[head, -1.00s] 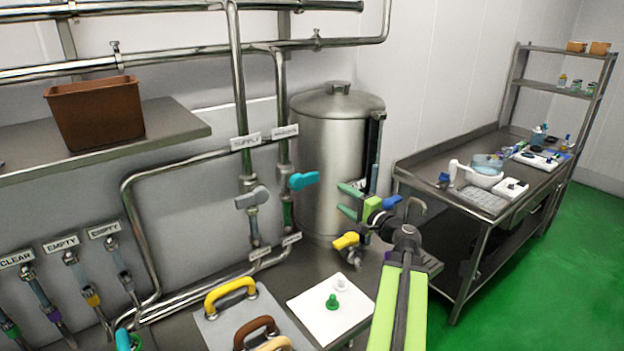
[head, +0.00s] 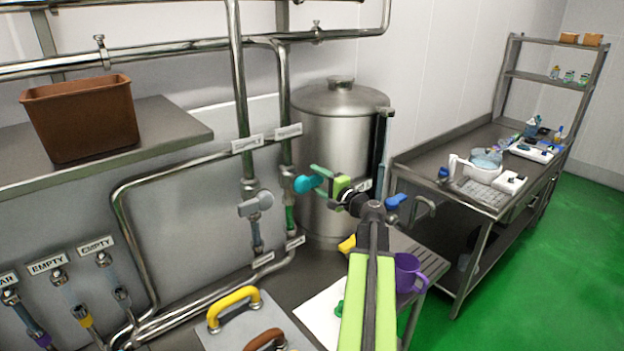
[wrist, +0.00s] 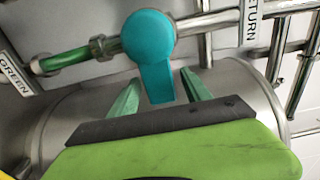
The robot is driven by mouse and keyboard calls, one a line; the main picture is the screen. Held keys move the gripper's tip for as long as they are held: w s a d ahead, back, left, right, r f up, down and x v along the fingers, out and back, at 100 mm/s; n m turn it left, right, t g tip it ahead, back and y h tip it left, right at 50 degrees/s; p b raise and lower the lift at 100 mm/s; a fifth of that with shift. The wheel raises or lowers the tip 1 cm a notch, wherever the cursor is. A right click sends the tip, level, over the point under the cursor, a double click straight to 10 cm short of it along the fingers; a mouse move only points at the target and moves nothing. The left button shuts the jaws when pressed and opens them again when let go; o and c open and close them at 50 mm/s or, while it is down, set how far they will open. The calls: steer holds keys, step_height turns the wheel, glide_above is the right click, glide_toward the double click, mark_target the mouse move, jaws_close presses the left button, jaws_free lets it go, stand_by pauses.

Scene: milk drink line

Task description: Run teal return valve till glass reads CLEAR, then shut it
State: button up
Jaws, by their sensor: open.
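The teal return valve (head: 307,184) is on the right vertical pipe, and its handle sticks out to the right, across the pipe. In the wrist view the teal handle (wrist: 155,60) reaches down between my green fingers. My gripper (wrist: 160,80) is open, with a finger on each side of the handle's end; I see no clear contact. In the head view my gripper (head: 318,181) is at the handle. The sight glass (head: 290,218) below the valve is green; it also shows green in the wrist view (wrist: 65,58). Its tag (wrist: 12,72) seems to read GREEN.
A grey-handled valve (head: 255,204) is on the supply pipe to the left. A steel tank (head: 335,125) stands close behind.

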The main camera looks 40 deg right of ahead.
steer(key=shift+w+a, duration=0.1)
steer(key=shift+w, duration=0.1)
steer(key=c, duration=0.4)
jaws_close()
steer(key=shift+s+f, duration=0.1)
steer(key=shift+f, duration=0.05)
stand_by(0.6)
